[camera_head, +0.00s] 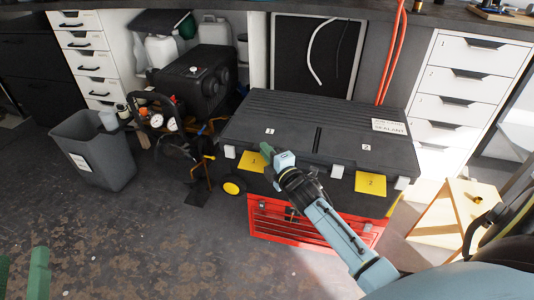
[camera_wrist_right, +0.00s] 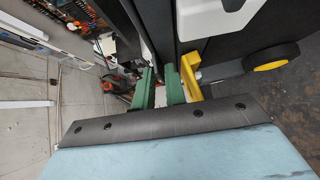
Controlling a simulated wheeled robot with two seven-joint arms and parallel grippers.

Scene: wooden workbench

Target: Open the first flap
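A black tool chest (camera_head: 315,120) with a closed lid stands on the floor. On its front are a yellow flap marked 1 (camera_head: 250,164) and a yellow flap marked 2 (camera_head: 370,185). My right gripper (camera_head: 267,149) is at the right edge of flap 1. In the right wrist view, its green fingers (camera_wrist_right: 159,72) stand a small gap apart, and a yellow piece (camera_wrist_right: 193,75) lies beside the right finger, not clearly between them. Whether they touch is unclear. My left gripper (camera_head: 22,258) is at the lower left, its green fingers apart and empty, far from the chest.
White latches (camera_head: 230,151) sit along the chest's front edge. A compressor with gauges (camera_head: 160,120) and a grey bin (camera_head: 98,150) stand to the left. A wooden step stool (camera_head: 462,205) stands at right. The floor at front left is clear.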

